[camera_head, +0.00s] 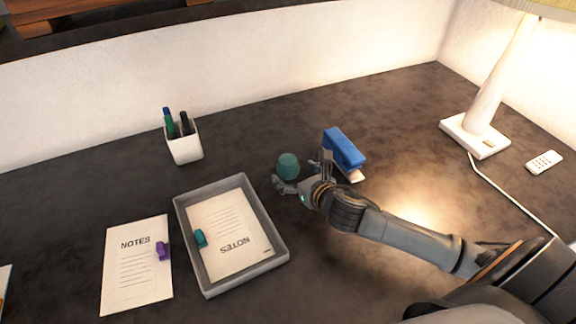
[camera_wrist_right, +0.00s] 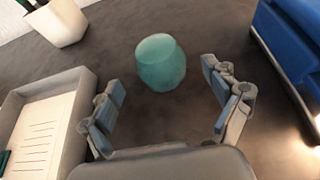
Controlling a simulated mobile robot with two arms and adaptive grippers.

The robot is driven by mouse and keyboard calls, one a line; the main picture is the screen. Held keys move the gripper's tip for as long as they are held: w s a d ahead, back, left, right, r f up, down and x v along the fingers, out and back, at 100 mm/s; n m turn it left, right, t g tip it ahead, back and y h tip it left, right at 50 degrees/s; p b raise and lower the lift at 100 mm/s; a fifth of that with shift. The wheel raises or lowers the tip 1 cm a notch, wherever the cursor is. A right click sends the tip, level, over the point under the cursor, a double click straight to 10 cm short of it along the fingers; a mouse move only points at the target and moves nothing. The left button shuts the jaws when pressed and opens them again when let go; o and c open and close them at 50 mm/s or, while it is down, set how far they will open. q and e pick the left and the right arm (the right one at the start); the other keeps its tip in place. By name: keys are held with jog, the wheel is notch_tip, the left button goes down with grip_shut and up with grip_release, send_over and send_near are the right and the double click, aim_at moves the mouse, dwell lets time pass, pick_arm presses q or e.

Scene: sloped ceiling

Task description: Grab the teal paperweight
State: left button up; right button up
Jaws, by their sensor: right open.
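The teal paperweight (camera_head: 288,166) is a small rounded, barrel-like piece standing on the dark desk, between the grey tray and the blue stapler. It also shows in the right wrist view (camera_wrist_right: 161,62), just beyond the fingertips and centred between them. My right gripper (camera_head: 302,172) is open and empty, low over the desk beside the paperweight. Its two fingers (camera_wrist_right: 170,92) are spread wide in the right wrist view, with a gap to the paperweight. My left gripper is not in view.
A grey tray (camera_head: 278,246) holding a notes sheet with a teal clip (camera_head: 200,238) lies to the left. A blue stapler (camera_head: 344,148) stands close on the right. A white pen cup (camera_head: 185,148) is behind. A lamp (camera_head: 475,137) and remote (camera_head: 544,161) are far right.

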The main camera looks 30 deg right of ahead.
aim_at(293, 171)
jog(key=x, duration=0.3)
jog(key=shift+w+f, duration=0.2)
jog(key=shift+w, duration=0.05)
jog(key=shift+s, duration=0.1)
jog(key=shift+c, duration=0.2)
jog(key=c, duration=1.4)
jog(key=shift+r, duration=0.15)
jog(key=shift+c, duration=0.7)
jog(key=shift+r, duration=0.1)
